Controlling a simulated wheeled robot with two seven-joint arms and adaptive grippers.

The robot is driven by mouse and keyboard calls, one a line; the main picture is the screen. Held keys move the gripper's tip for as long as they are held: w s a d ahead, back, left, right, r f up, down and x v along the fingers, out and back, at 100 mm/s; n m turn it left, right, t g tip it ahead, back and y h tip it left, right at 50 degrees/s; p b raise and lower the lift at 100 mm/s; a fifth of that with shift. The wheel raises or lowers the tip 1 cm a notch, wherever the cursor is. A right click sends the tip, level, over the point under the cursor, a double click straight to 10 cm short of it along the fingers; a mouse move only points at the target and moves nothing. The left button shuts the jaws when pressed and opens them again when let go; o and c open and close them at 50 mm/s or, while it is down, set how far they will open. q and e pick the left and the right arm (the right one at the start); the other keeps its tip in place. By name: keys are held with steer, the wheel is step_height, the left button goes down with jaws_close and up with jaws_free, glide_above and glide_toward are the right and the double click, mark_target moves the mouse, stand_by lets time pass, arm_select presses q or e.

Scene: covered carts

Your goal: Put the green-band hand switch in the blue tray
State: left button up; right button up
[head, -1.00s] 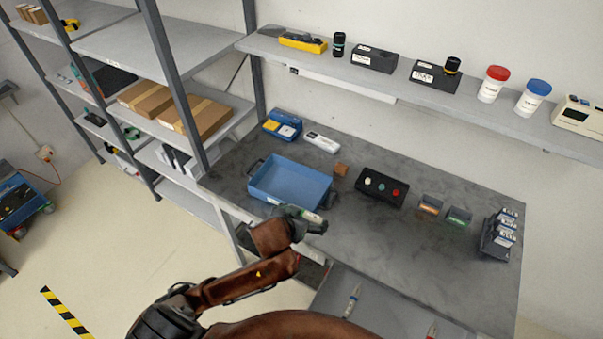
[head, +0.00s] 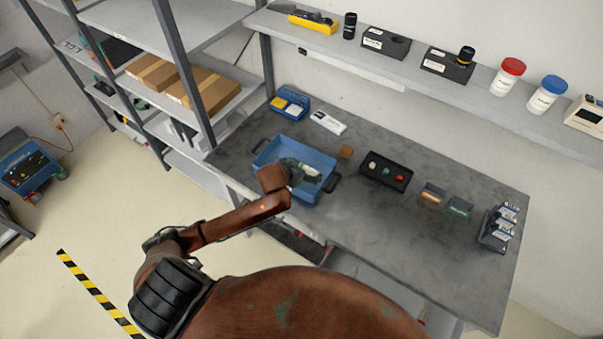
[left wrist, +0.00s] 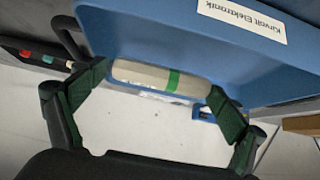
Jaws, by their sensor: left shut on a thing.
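The hand switch, a pale cylinder with a green band (left wrist: 172,80), is held lengthwise between the two dark green fingertips of my left gripper (left wrist: 162,88) in the left wrist view. In the head view my left gripper (head: 305,171) is over the blue tray (head: 263,158), with a pale bit of the switch showing at its tip. The tray's blue wall with a white label (left wrist: 241,20) is close to the switch in the wrist view. I cannot tell whether the switch touches the tray. My right gripper is not in view.
A blue case (head: 290,102) and a white device (head: 328,123) lie behind. The grey bench front is clear.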

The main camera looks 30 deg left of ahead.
arm_select(q)
steer(key=shift+w+a+f, duration=0.35)
steer(key=shift+w+f, duration=0.1)
steer(key=shift+f, duration=0.15)
steer(key=shift+w+a+f, duration=0.3)
steer(key=shift+w+f, duration=0.1)
steer(key=shift+f, duration=1.65)
steer(key=shift+f, duration=0.15)
steer(key=o, duration=1)
steer(key=v, duration=1.2)
steer(key=shift+p, duration=0.4)
